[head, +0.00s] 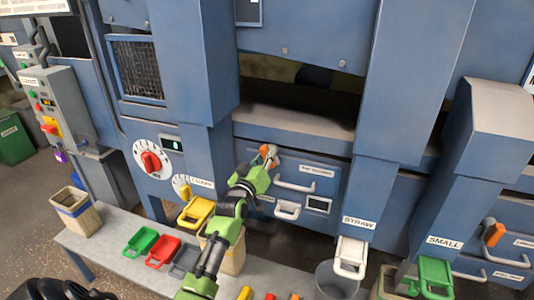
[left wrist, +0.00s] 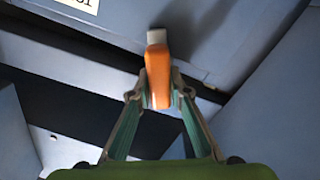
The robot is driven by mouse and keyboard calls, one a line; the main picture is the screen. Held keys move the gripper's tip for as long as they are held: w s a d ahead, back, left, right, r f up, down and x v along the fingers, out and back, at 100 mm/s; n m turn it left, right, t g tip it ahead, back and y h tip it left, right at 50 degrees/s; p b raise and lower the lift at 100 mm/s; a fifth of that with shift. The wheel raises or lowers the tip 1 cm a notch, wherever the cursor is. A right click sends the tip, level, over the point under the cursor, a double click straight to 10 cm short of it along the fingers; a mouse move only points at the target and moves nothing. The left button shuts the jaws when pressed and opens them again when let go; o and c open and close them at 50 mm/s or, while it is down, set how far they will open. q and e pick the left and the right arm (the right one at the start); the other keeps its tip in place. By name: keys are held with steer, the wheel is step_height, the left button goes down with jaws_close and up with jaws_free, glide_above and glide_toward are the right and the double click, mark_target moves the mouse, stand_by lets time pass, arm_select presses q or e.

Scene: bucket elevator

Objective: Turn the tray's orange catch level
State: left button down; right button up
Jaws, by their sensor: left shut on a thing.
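The tray (head: 322,187) is a blue drawer front with a white bar handle (head: 295,186) and a small label, in the middle of the head view. Its orange catch (head: 269,150) is at the tray's upper left. My left gripper (head: 263,163) reaches up to it from below, shut on the catch. In the left wrist view, the orange catch (left wrist: 157,78) runs from a grey pivot end down between the two fingertips (left wrist: 158,97). The fingers partly hide the catch in the head view, so its exact tilt is hard to tell. My right gripper is not in view.
A second orange catch (head: 495,234) is on a similar drawer at the far right. A red dial (head: 151,161) is left of the tray. Blue chutes flank the tray, one labelled STRAW (head: 358,222).

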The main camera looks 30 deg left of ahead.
arm_select(q)
steer(key=n+p, duration=0.1)
steer(key=n, duration=0.2)
steer(key=shift+a+n, duration=0.1)
steer(key=shift+n, duration=0.3)
steer(key=n, duration=0.2)
steer(key=shift+a+f+n, duration=0.1)
steer(key=shift+n, duration=0.3)
steer(key=n, duration=0.2)
steer(key=shift+f+n+p, duration=0.1)
steer(key=shift+n+p, duration=0.2)
steer(key=shift+p, duration=0.05)
steer(key=shift+f+n, duration=0.15)
steer(key=shift+n, duration=1.55)
steer(key=c, duration=1.9)
jaws_free()
steer(key=shift+s, duration=0.1)
